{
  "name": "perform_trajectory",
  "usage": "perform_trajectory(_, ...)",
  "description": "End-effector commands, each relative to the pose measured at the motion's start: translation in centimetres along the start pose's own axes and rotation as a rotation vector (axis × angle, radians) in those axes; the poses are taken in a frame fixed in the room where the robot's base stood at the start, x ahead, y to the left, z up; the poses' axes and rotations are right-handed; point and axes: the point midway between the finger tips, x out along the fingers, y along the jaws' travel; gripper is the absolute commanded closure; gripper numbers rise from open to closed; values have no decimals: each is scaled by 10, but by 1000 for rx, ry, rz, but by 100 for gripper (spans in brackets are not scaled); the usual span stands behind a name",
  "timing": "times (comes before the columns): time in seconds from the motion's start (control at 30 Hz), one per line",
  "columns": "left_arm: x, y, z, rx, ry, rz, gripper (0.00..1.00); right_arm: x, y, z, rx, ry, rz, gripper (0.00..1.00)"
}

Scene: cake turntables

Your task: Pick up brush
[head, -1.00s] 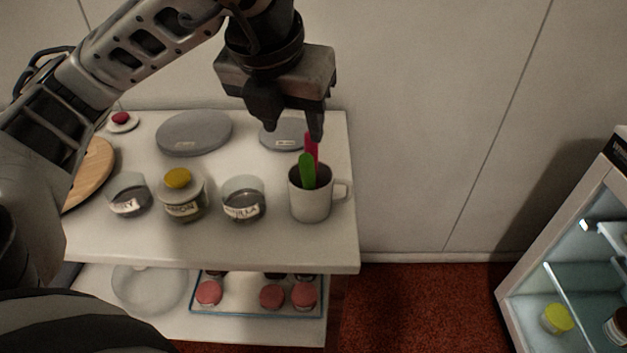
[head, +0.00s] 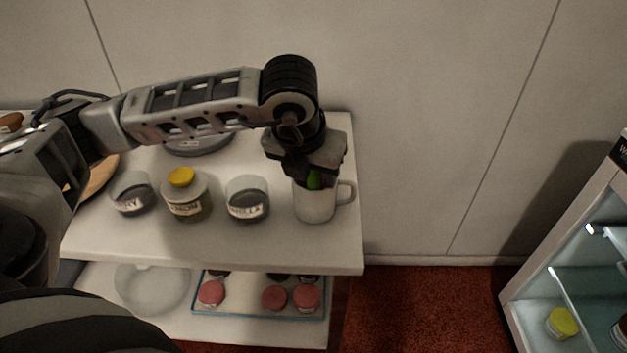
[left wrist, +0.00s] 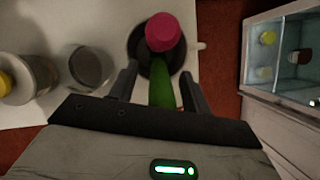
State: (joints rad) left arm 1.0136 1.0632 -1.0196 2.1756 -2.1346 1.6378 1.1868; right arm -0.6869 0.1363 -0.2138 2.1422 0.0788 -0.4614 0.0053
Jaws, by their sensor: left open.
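A white mug (head: 315,206) stands near the right end of the white table. A green-handled brush (head: 314,180) stands in it, mostly hidden by my gripper. In the left wrist view the green handle (left wrist: 162,88) and a pink-red handle (left wrist: 163,32) rise from the mug (left wrist: 137,42). My left gripper (head: 304,172) is right over the mug, pointing down. In the left wrist view its fingers (left wrist: 158,82) are apart, with the green handle between them and the pink one just beyond. I cannot tell whether either finger touches a handle. My right gripper is not in view.
Left of the mug stand a labelled glass jar (head: 247,200), a yellow-lidded jar (head: 187,196) and another jar (head: 132,194). A grey turntable (head: 200,145) lies behind. A tray (head: 255,307) of pink macarons is on the lower shelf. A glass display case (head: 575,270) stands at right.

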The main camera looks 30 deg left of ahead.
Motion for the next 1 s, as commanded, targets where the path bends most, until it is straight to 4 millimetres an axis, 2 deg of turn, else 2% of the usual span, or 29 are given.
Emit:
perform_trajectory(0.27, 4, 0, 0, 1, 0, -2, 52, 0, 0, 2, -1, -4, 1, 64)
perform_trajectory(0.43, 4, 0, 0, 1, 0, -2, 99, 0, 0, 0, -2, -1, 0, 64)
perform_trajectory(0.77, 2, -1, 0, 0, -1, -2, 100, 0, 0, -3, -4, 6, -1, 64)
perform_trajectory(1.0, -16, -2, 2, 1, -3, -4, 100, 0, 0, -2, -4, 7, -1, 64)
